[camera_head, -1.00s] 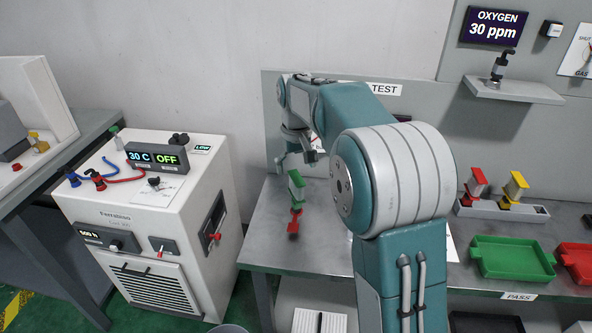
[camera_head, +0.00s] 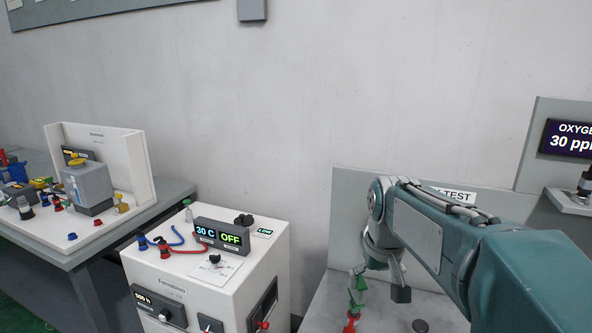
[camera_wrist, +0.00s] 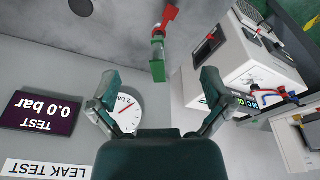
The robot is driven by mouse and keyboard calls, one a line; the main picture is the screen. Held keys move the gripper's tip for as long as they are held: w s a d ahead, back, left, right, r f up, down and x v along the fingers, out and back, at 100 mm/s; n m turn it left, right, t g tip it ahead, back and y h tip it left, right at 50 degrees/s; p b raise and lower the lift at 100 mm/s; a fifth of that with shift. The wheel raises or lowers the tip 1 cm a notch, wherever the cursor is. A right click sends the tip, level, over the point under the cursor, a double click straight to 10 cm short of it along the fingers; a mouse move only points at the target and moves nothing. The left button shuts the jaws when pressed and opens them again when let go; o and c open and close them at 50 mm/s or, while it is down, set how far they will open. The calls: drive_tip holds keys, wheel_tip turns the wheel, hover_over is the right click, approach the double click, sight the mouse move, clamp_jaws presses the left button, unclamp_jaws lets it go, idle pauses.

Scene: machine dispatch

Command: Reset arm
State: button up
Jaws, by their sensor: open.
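My arm reaches in from the right in the head view, folded over the leak test bench (camera_head: 325,305). My gripper (camera_head: 385,285) hangs at its end above that bench; in the wrist view its two fingers (camera_wrist: 157,95) stand wide apart with nothing between them. A green and red part (camera_head: 355,295) is on the bench just left of the gripper in the head view. In the wrist view the part (camera_wrist: 158,58) lies beyond the fingertips, apart from them.
A white machine (camera_head: 180,280) with a "30 C OFF" display (camera_head: 220,236) stands left of the bench. Further left, a table (camera_head: 100,245) carries a grey device (camera_head: 88,188). An oxygen display (camera_head: 570,138) is at right.

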drive_tip(key=s+f+t, duration=0.1)
drive_tip(key=s, duration=0.9)
drive_tip(key=s+f+m+t, duration=0.1)
drive_tip(key=s+f+t, duration=0.1)
drive_tip(key=s, duration=0.7)
drive_tip(key=shift+s+t, duration=0.3)
drive_tip(key=shift+s, duration=0.1)
